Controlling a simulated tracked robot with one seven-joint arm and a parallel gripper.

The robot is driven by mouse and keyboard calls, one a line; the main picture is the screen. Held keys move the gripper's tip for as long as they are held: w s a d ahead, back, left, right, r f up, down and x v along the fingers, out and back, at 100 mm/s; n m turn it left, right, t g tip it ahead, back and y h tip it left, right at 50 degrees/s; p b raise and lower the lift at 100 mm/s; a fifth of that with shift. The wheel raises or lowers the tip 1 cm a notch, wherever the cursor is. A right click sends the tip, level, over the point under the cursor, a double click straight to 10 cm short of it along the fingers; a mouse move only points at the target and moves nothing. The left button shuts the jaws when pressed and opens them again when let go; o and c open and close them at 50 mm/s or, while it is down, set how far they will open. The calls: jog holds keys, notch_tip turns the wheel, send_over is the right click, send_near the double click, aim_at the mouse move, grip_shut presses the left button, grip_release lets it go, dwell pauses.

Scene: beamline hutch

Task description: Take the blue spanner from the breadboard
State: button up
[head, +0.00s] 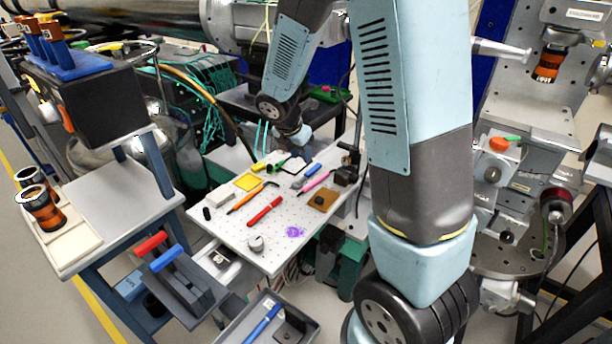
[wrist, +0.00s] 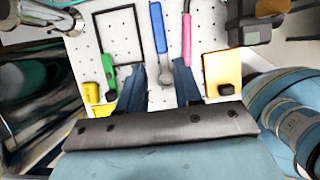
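The blue spanner (head: 312,169) lies on the white perforated breadboard (head: 228,228), toward its far side. In the wrist view the blue spanner (wrist: 157,32) has a blue handle pointing away, and its grey metal end lies near my gripper (wrist: 160,68). My gripper's two dark blue fingers are apart, with the spanner's grey end showing in the gap between them. No contact with the fingers is visible. In the head view my gripper (head: 295,138) is over the far part of the breadboard, small and partly hidden.
A pink-handled tool (wrist: 187,32) lies close right of the spanner. A black frame (wrist: 139,30) and green tool (wrist: 108,72) lie left. A tan plate (wrist: 222,72) and dark block (wrist: 252,22) are right. A red tool (head: 264,211) lies nearer the breadboard's front.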

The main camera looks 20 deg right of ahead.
aim_at(309, 172)
jog(key=shift+x, duration=4.25)
jog(key=shift+d, duration=0.15)
grip_shut()
